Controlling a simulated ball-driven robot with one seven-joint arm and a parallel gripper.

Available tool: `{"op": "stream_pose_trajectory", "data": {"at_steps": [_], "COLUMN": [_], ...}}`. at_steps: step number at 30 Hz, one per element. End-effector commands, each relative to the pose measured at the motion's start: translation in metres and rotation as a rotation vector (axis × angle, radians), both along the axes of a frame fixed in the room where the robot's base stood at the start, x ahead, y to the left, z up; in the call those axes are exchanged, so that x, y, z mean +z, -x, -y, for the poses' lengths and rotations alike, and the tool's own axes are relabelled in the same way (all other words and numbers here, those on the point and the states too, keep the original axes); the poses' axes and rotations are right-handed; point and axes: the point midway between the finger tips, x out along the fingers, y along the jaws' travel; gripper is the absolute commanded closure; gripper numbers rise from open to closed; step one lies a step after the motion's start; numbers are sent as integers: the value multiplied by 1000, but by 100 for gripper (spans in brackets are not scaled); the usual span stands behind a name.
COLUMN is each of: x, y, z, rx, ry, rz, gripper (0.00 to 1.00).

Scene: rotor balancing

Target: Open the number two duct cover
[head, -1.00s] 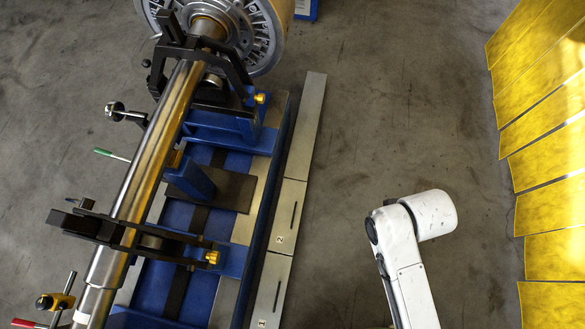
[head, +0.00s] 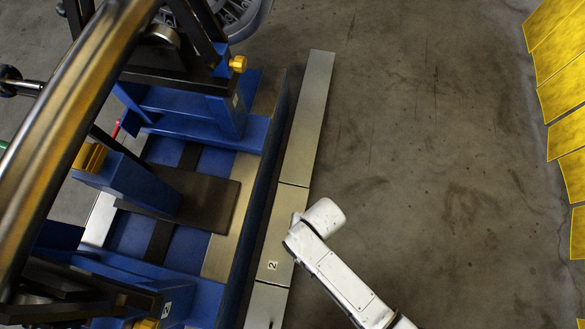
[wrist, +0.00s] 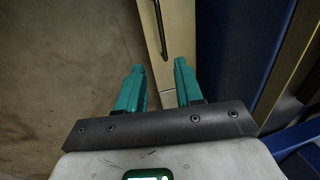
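The number two duct cover (head: 276,245) is a flat pale metal plate beside the blue machine bed, with a "2" label near its lower end in the head view. It lies flush in line with its neighbours and looks closed. My white arm end hangs over its right edge and the fingers are hidden there. In the wrist view, my gripper (wrist: 159,65) has two teal fingers spread apart with nothing between them. A pale cover (wrist: 176,40) with a dark slot (wrist: 161,30) lies below and just ahead of the fingertips; its number is not visible there.
Another cover (head: 306,120) continues above, and one (head: 265,306) below. The blue bed (head: 250,190) with its rotor shaft (head: 70,105) and supports stands to the left. Bare floor (head: 430,170) is free to the right. Yellow panels (head: 565,100) stand at the far right.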

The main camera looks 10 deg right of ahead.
Motion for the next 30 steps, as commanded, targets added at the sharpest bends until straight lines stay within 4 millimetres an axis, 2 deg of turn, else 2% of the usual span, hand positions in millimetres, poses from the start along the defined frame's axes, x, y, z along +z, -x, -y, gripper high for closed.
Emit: {"op": "stream_pose_trajectory", "data": {"at_steps": [1, 8, 11, 21, 25, 30], "x": [-14, -32, -46, -106, -119, -127], "y": [1, 2, 1, -3, -4, -4], "z": [-4, -11, -13, -24, -27, -28], "rx": [-3, -13, -13, -13, -14, -13], "ry": [-2, -7, -7, -6, -8, -7], "rz": [-3, -8, -8, -8, -7, -8], "gripper": [64, 64, 64, 64, 64, 64]}}
